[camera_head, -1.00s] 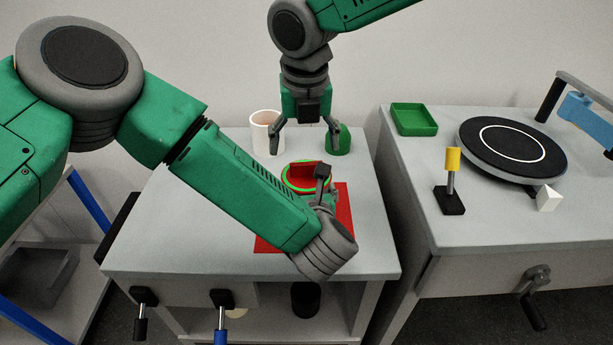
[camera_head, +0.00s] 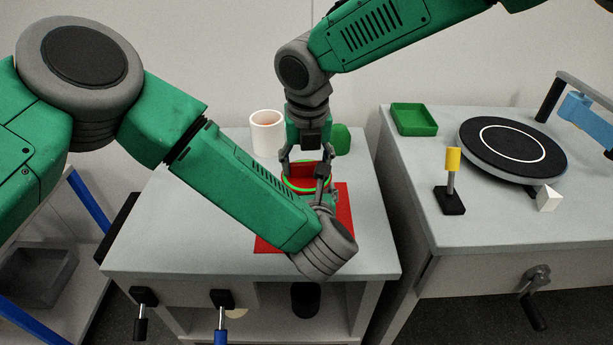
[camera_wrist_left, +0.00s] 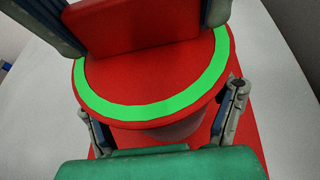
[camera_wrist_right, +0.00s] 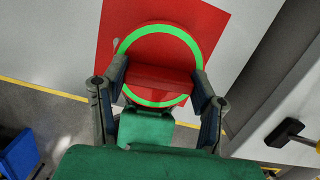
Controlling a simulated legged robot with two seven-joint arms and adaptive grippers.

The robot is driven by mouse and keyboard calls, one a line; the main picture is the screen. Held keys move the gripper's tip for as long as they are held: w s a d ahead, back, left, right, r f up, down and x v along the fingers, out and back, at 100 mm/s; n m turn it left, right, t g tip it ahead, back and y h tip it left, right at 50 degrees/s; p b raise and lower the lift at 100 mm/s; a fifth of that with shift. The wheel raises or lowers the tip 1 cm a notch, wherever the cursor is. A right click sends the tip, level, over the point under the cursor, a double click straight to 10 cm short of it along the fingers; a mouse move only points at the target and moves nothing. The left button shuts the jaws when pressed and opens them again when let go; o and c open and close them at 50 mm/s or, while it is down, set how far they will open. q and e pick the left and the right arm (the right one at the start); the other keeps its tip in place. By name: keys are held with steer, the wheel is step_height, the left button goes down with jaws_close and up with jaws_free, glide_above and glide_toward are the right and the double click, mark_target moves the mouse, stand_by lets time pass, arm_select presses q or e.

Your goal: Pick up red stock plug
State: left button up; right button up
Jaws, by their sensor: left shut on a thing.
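The red stock plug (camera_head: 301,171) is a round red disc with a bright green ring and an upright red block on top. It is over a red mat (camera_head: 345,215) on the left table. In the left wrist view the plug (camera_wrist_left: 150,75) fills the middle, and my left gripper (camera_wrist_left: 165,118) has its fingers on both sides of the part below the disc. My right gripper (camera_head: 306,158) comes down from above. In the right wrist view its fingers (camera_wrist_right: 158,88) flank the ends of the red block closely; contact is not clear.
A white cup (camera_head: 267,132) and a green object (camera_head: 341,139) stand behind the plug. The right table holds a green tray (camera_head: 414,119), a black turntable (camera_head: 512,150), a yellow-topped post (camera_head: 452,165) and a white block (camera_head: 548,198). The left table's left side is clear.

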mark_target(306, 162)
arm_select(q)
steer(key=shift+a+f, duration=0.1)
steer(key=shift+f, duration=0.05)
arm_select(e)
step_height(306, 162, up, 10)
steer(key=shift+r, duration=0.1)
stand_by(0.4)
arm_select(q)
steer(key=o, duration=1.3)
steer(key=shift+w, duration=0.1)
arm_select(e)
steer(key=shift+w, duration=0.1)
